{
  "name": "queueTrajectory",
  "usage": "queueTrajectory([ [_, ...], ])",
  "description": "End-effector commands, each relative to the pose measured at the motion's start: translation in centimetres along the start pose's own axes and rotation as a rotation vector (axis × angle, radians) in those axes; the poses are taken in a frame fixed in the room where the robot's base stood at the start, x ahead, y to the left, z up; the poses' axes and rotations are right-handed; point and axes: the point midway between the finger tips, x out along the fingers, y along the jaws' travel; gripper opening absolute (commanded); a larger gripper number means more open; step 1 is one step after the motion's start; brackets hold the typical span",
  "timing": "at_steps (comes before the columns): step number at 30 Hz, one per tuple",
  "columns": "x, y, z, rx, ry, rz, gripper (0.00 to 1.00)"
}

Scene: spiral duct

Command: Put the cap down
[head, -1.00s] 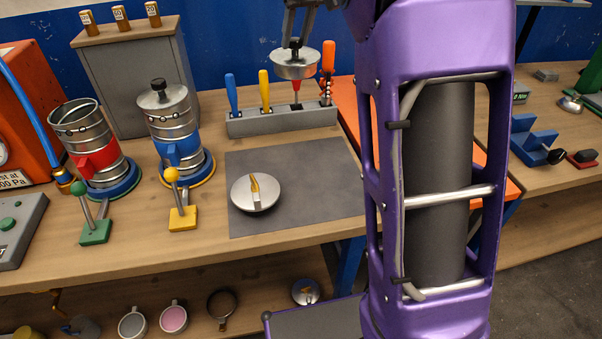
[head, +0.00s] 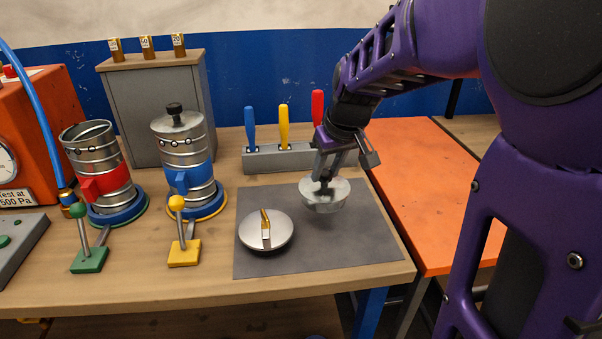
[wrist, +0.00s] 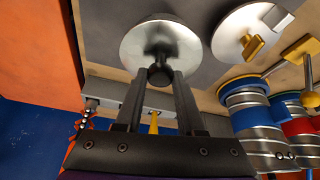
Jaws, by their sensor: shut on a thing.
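My gripper (head: 324,182) is shut on the dark knob of a round silver cap (head: 332,201). The cap is roughly level, over the back right part of the dark grey mat (head: 350,248). It looks a little above the mat, but I cannot tell the gap exactly. In the wrist view the cap (wrist: 137,48) hangs at the tips of my gripper (wrist: 160,76), with the fingers around the knob. A second silver cap (head: 282,236) with a yellow-marked handle lies on the mat to the left.
A grey rack (head: 262,160) with blue, yellow and red handled tools stands behind the mat. The blue-banded duct (head: 184,150), topped by a knobbed lid, and the open red-banded duct (head: 98,160) stand left. An orange surface (head: 425,190) lies right. The mat's front right is clear.

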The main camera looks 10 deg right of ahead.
Motion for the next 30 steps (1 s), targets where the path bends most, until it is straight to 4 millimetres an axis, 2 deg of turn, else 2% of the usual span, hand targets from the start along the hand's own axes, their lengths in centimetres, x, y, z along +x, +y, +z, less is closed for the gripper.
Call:
queueTrajectory([
  [12,5.2,0.0,2.2,-0.001,-0.002,0.000,0.00],
  [26,6.0,0.0,2.4,-0.001,0.001,0.001,0.00],
  [27,5.9,0.0,2.4,-0.001,0.001,0.000,0.43],
  [30,5.9,0.0,2.4,-0.001,0.000,0.000,0.61],
])
